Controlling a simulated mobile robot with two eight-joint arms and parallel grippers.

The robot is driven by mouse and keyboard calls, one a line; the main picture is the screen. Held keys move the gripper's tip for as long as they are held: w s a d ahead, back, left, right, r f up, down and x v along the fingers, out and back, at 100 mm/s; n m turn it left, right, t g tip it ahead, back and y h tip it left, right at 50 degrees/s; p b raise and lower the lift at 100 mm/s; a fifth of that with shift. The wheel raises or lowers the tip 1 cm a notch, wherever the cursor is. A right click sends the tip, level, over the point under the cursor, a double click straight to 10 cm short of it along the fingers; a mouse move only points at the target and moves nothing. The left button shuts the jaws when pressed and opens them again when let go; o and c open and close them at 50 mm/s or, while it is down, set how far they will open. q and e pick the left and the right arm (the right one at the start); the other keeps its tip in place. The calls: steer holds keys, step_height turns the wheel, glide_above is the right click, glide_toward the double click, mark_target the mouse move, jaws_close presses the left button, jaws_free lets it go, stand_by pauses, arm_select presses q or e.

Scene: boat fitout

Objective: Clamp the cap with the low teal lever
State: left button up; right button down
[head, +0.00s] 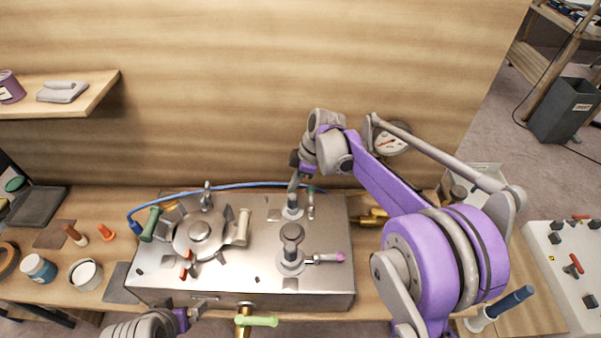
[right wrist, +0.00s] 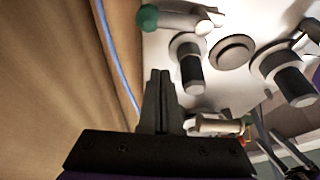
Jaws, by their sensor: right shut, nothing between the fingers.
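My right gripper (head: 296,172) reaches down over the back of a metal box (head: 330,285). Its fingers are together and empty in the right wrist view (right wrist: 160,75). A small lever with a green-teal knob (right wrist: 147,17) lies ahead of the fingertips, apart from them, beside a black-ended post (right wrist: 191,68). A flat grey disc (right wrist: 235,52) sits past that post. A round lid (head: 200,232) is on the box's left half, with a dark green handle (head: 150,223) beside it. I cannot tell which round piece is the cap. My left gripper (head: 182,318) is low at the front; its fingers are unclear.
A cream handle (head: 242,226) stands right of the lid. A blue cable (head: 240,185) runs along the box's back. A light green handle (head: 262,321) sticks out in front. Jars and small parts crowd the bench left.

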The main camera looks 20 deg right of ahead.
mark_target(311, 202)
steer(key=shift+s+d+f, duration=0.25)
steer(key=shift+d+f, duration=0.25)
steer(key=shift+d, duration=0.35)
steer(key=shift+s+d+f, duration=0.2)
steer(key=shift+d+f, duration=0.25)
steer(key=shift+d, duration=0.4)
arm_select(q)
steer(key=shift+w+r, duration=0.2)
steer(key=shift+r, duration=0.15)
steer(key=shift+w, duration=0.15)
arm_select(e)
steer(key=shift+d, duration=0.1)
